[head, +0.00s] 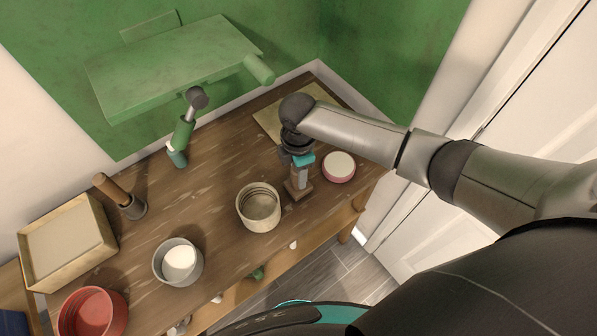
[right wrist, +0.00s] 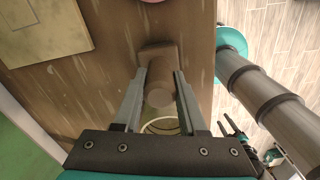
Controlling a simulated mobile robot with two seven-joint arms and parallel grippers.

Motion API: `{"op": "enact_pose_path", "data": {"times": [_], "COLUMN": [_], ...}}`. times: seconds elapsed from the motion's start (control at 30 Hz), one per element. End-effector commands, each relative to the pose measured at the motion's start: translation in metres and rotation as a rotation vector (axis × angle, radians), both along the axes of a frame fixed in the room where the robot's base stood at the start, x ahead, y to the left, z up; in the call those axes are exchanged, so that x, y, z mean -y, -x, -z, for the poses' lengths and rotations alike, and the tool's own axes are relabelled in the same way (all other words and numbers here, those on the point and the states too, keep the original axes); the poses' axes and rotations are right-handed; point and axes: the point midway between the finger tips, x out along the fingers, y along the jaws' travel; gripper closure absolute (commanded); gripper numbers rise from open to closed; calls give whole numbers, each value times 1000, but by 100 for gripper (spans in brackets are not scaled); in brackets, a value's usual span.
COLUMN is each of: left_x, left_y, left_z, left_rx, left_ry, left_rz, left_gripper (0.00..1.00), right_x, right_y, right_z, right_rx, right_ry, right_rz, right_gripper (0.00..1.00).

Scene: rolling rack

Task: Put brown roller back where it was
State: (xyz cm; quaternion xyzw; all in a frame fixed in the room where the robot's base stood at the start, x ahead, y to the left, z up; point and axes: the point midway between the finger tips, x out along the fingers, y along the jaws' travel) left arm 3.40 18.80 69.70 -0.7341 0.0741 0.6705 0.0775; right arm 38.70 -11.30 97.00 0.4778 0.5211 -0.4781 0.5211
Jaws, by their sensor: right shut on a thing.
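My right gripper (head: 300,165) reaches down over the right part of the wooden table, its fingers closed on a brown roller (head: 299,189). In the right wrist view the brown roller (right wrist: 159,57) lies between the two fingers (right wrist: 158,95), its round handle end toward the camera and its wider brown block end away. The block end is at or just above the tabletop; I cannot tell if it touches.
A beige ridged pot (head: 259,207) stands close left of the roller, and a pink-rimmed bowl (head: 339,167) close right. A tan board (head: 268,122) lies behind. Farther left are a green-handled tool (head: 182,138), a brown-handled tool (head: 112,190), a grey pot (head: 165,262), a red pot (head: 92,314) and a box (head: 66,243).

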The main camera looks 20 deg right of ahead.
Motion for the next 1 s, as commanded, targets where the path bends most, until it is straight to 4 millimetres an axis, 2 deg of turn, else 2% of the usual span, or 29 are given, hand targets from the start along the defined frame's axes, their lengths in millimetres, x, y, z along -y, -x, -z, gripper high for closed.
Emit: {"op": "enact_pose_path", "data": {"times": [0.37,0.4,0.6,0.67,0.87,1.0], "left_x": [-1,-1,-1,-1,-1,-1], "left_y": [0,0,0,0,0,0], "left_z": [2,1,1,1,1,-1], "left_rx": [-1,-1,-1,-1,-1,0], "left_ry": [-1,-1,-1,-1,-1,-2], "left_rz": [1,1,1,1,1,1], "left_gripper": [50,50,50,50,50,50], "right_x": [0,0,0,0,0,0], "right_y": [0,0,0,0,0,-1], "right_z": [4,4,4,4,3,-5], "right_rx": [2,1,1,1,1,2], "right_ry": [-1,0,0,0,0,-1], "right_rz": [-1,-1,-1,-1,0,0], "right_gripper": [100,56,33,29,29,29]}}
